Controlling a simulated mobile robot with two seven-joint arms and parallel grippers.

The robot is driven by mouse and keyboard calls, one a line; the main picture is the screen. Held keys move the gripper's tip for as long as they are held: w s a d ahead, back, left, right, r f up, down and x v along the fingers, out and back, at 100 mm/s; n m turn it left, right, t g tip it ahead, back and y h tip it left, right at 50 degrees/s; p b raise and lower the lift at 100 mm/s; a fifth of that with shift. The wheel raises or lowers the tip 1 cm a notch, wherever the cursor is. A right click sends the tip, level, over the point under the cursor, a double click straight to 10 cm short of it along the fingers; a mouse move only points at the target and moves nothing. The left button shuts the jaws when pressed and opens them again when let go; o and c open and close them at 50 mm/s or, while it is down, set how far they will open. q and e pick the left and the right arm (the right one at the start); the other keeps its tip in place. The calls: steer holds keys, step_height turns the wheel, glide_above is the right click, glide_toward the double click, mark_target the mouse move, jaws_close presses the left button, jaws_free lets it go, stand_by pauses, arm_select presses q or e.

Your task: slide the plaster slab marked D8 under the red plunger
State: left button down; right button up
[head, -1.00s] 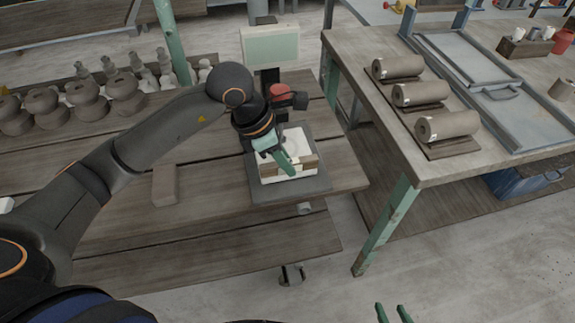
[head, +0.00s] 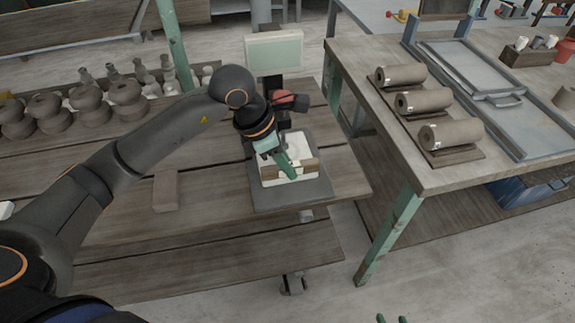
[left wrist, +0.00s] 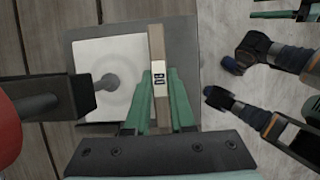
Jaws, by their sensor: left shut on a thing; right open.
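The white plaster slab (head: 297,143) lies on a dark grey base plate (head: 290,197) at the bench's near right corner. Its brown front strip carries the D8 label (left wrist: 159,85), sideways in the left wrist view. My left gripper (head: 287,168) is shut on this strip, with a green finger on each side. The red plunger (head: 284,102) stands behind the slab, partly hidden by my left wrist. In the left wrist view a grey rod with a round end (left wrist: 109,82) shows over the slab; I cannot tell if they touch. My right gripper (head: 391,319) is open, empty, only its fingertips in view.
A pale screen (head: 273,53) stands behind the plunger. A brown block (head: 165,190) lies left of the base plate. Several clay pots (head: 86,100) line the bench's left. A second table with clay rolls (head: 450,133) stands right, across a gap of floor.

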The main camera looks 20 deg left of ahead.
arm_select(q)
steer(key=c, duration=0.7)
jaws_free()
